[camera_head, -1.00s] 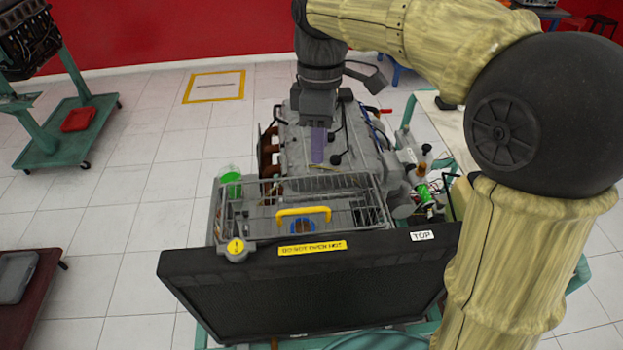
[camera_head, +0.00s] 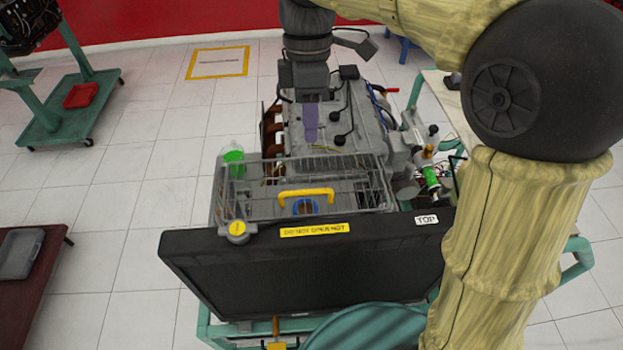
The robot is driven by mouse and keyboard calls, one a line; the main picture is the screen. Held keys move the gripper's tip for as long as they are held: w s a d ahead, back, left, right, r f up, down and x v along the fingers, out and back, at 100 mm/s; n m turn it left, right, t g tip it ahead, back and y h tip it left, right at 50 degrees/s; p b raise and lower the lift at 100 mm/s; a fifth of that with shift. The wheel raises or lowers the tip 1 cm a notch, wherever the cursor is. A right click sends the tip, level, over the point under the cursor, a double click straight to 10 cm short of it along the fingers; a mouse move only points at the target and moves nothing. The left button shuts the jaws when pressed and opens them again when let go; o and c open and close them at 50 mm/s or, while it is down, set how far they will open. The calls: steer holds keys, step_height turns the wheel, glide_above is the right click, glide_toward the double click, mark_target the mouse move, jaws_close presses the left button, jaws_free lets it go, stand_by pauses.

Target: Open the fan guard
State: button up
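The fan guard (camera_head: 258,190) is a grey wire cage behind the black radiator (camera_head: 310,270) of the engine trainer. A yellow handle (camera_head: 305,194) arches over its near side, and a yellow round knob (camera_head: 237,230) sits at its near left corner. The guard lies flat, apparently closed. My gripper (camera_head: 310,135) points down over the engine, beyond the guard's far edge. Purple-grey fingers show below its dark body, seemingly apart from the handle. The gap between the fingers cannot be made out.
The engine (camera_head: 355,130) stands behind the guard, with hoses and wires at its right. A green-capped reservoir (camera_head: 233,160) is at the guard's left. A teal stand (camera_head: 215,335) carries the trainer. A dark red table (camera_head: 35,265) is at the left, with open tiled floor between.

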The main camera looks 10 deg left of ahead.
steer(key=f, duration=0.4)
steer(key=s+f, duration=0.1)
steer(key=f, duration=0.4)
steer(key=s+f, duration=0.1)
steer(key=f, duration=0.3)
steer(key=shift+s+d+f+p, duration=0.2)
steer(key=shift+s+d+p, duration=0.05)
steer(key=shift+d+p, duration=0.1)
steer(key=shift+c, duration=0.2)
jaws_close()
